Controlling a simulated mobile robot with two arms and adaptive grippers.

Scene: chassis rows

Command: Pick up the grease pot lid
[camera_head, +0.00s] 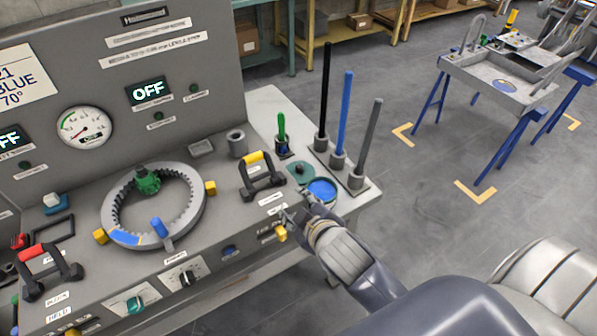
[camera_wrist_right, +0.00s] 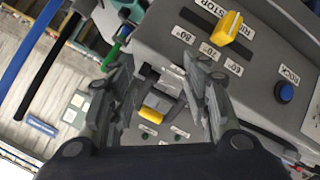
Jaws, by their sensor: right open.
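A dark green disc with a small knob (camera_head: 299,171), which looks like the grease pot lid, lies on the bench top. Beside it, nearer the front edge, is a round pot with a blue surface (camera_head: 322,189), apparently the open grease pot. My right gripper (camera_head: 296,206) is open and empty at the bench's front edge, just left of and nearer than the pot. In the right wrist view its spread fingers (camera_wrist_right: 160,85) have nothing between their tips; I cannot make out the lid there. My left gripper is not in view.
A yellow-topped black handle (camera_head: 262,178) stands left of the lid. A green-handled tool (camera_head: 282,136) and upright black, blue and grey rods (camera_head: 342,122) stand behind and right. A yellow knob (camera_wrist_right: 229,27) and blue button (camera_wrist_right: 284,92) are on the front panel.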

